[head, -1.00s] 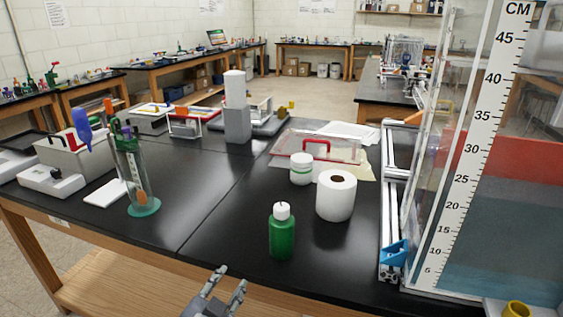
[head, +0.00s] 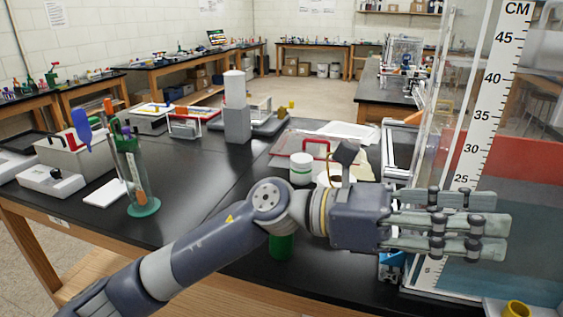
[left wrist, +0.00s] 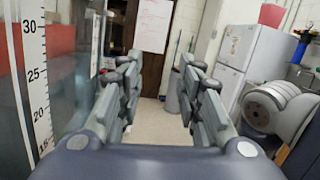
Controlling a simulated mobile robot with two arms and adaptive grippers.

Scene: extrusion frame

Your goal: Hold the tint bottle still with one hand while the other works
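The green tint bottle (head: 282,247) stands on the black bench in the head view. My left forearm crosses in front of it and hides its white cap and most of its upper body. My left gripper (head: 498,223) is to the right of the bottle, well past it, with its fingers pointing right in front of the clear tank. In the left wrist view the fingers (left wrist: 158,68) are spread apart with nothing between them. My right gripper is not in view.
A clear tank with a CM scale (head: 484,120) stands at the right, close to my left fingers. A white jar (head: 301,168) stands behind the bottle, and a paper roll is mostly hidden by my wrist. A tall cylinder (head: 137,180) stands at the left. The bench between is clear.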

